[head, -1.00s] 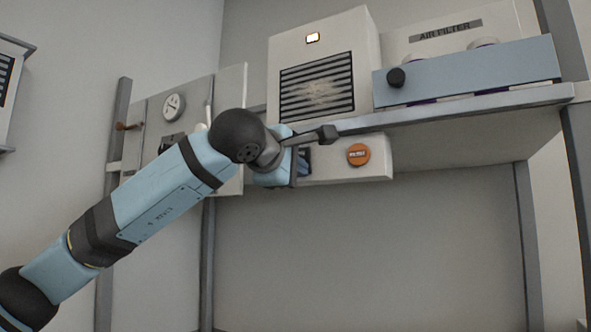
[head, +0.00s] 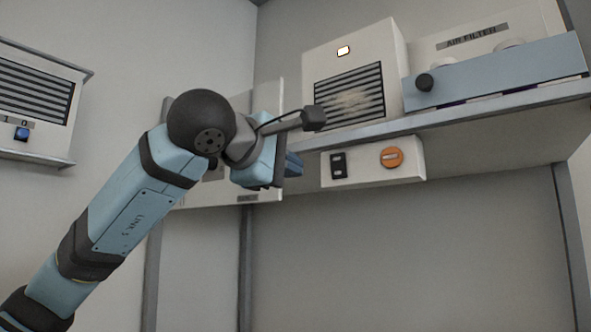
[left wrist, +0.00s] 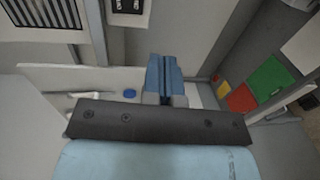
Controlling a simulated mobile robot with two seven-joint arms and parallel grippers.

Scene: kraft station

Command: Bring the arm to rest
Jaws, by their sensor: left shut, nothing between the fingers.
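My left arm comes in from the lower left in the head view. My left gripper (head: 292,164) is at its end, in front of the wall panel and left of the switch box, partly hidden by the wrist. In the left wrist view the blue fingers (left wrist: 165,76) lie together, shut and empty. My right gripper is not in view.
A white switch box (head: 372,163) with a black switch and an orange knob (head: 391,157) hangs below the shelf (head: 470,114). A vented unit (head: 350,85) and a blue-fronted air filter box (head: 500,72) stand on the shelf. Another vented box (head: 35,105) with a blue button is at left.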

